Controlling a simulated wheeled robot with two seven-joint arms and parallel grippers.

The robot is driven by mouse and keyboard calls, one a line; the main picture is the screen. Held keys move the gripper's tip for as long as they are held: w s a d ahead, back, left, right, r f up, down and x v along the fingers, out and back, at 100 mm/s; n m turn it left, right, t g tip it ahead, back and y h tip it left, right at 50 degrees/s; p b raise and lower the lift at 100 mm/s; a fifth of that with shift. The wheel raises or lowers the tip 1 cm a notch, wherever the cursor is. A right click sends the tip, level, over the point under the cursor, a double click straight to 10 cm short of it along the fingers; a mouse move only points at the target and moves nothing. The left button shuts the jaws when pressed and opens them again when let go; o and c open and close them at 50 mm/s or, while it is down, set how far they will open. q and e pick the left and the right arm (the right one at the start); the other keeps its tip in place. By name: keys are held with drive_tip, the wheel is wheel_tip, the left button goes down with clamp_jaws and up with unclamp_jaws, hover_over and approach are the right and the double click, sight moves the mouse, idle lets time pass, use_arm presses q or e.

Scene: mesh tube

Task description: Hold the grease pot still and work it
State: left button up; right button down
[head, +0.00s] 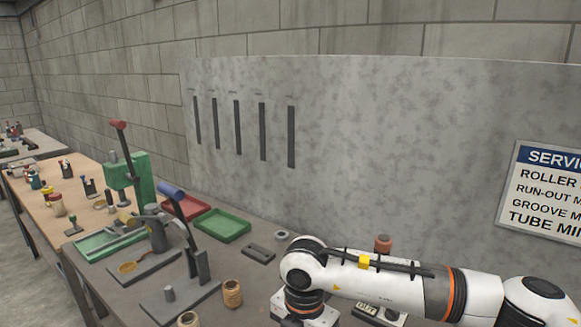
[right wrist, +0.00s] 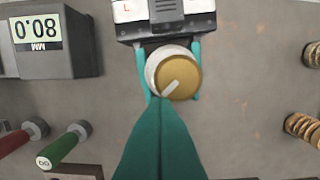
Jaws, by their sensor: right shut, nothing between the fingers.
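The grease pot (right wrist: 180,80) shows from above in the right wrist view: a round white rim around a gold-brown top, with a pale narrow bar lying across it. My left gripper (right wrist: 172,62), marked L, comes from the top of that view, its teal fingers along both sides of the pot and closed on it. My right gripper (right wrist: 160,104) is shut and empty, its dark teal fingers together and their tips at the pot's near edge. I cannot tell if they touch it. In the head view my right arm comes in from the right; its fingers and the pot are out of sight.
Copper-coloured coils (right wrist: 303,127) lie right. In the head view, a green tray (head: 220,226) and lever stand (head: 197,262) occupy the bench.

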idle(0.4)
wheel_tip(320, 180, up, 6)
drive_tip(key=shift+w+d, duration=0.15)
drive_tip(key=shift+d, duration=0.15)
idle(0.4)
drive_tip(key=a+n, duration=0.5)
drive_tip(key=n, duration=0.7)
wheel_tip(320, 180, down, 6)
drive_tip(key=shift+w+a, duration=0.15)
drive_tip(key=shift+w, duration=0.1)
drive_tip(key=shift+s+d, duration=0.15)
drive_tip(key=shift+d, duration=0.05)
idle(0.8)
